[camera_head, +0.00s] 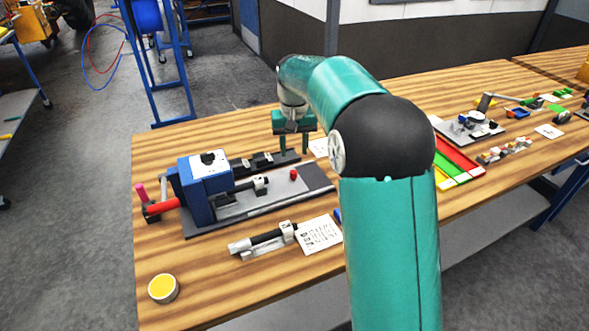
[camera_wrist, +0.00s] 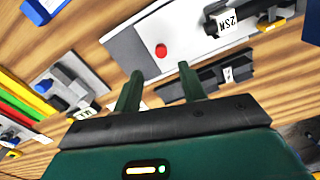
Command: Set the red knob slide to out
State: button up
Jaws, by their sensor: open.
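The red knob (camera_head: 293,174) stands on a pale grey plate (camera_head: 262,198) on the dark base of the blue machine (camera_head: 200,181). In the wrist view the red knob (camera_wrist: 161,50) sits on the pale plate, beyond my fingertips and a little left of the gap between them. My gripper (camera_head: 292,150) is open and empty, above the table behind the knob in the head view. Its two green fingers (camera_wrist: 157,80) are apart and do not touch the knob. Any slot or in/out marking beside the knob is too small to read.
A black rail (camera_head: 264,163) lies behind the plate, close to my fingers. A handled tool (camera_head: 265,238) and a printed card (camera_head: 319,234) lie in front. A yellow-topped tin (camera_head: 163,288) stands at the front left. Red and green trays (camera_head: 462,160) lie to the right.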

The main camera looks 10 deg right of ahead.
aim_at(293, 172)
notch_tip(293, 172, down, 9)
jog(key=shift+a+r, duration=0.1)
jog(key=shift+r, duration=0.05)
jog(key=shift+c, duration=0.2)
grip_shut()
jog(key=d, duration=0.2)
jog(key=w+d, duration=0.1)
jog(key=d, duration=0.5)
jog(key=shift+w+r, duration=0.1)
jog(key=shift+w, duration=0.25)
